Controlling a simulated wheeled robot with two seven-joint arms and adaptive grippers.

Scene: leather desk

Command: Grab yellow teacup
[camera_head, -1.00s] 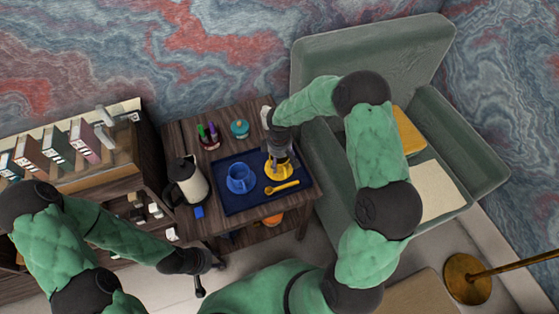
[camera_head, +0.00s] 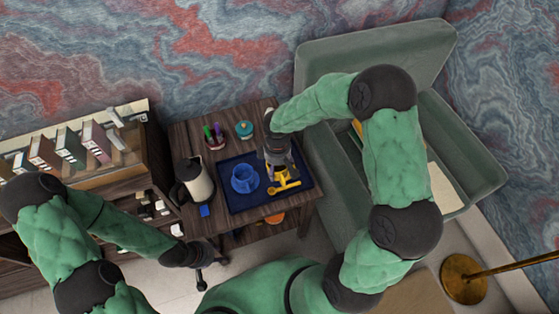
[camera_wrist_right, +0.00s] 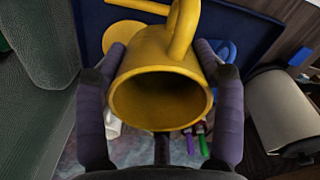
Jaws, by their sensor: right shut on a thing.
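The yellow teacup (camera_wrist_right: 163,80) is between the two fingers of my right gripper (camera_wrist_right: 162,100) in the right wrist view, its open mouth toward the camera and its handle toward the top. In the head view my right gripper (camera_head: 280,172) is over the right part of the blue tray (camera_head: 240,203), and only bits of yellow show beneath it. It is shut on the cup. A yellow saucer (camera_wrist_right: 118,32) shows beside the cup in the wrist view. My left gripper (camera_head: 200,272) is low at the left, away from the tray; its fingers are unclear.
A blue cup (camera_head: 243,174) stands on a blue saucer on the tray, left of my right gripper. A yellow spoon (camera_head: 284,187) lies at the tray's front right. A kettle (camera_head: 194,182), a pen holder (camera_head: 213,139) and a teal pot (camera_head: 244,130) stand nearby. A green armchair (camera_head: 340,190) is right.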

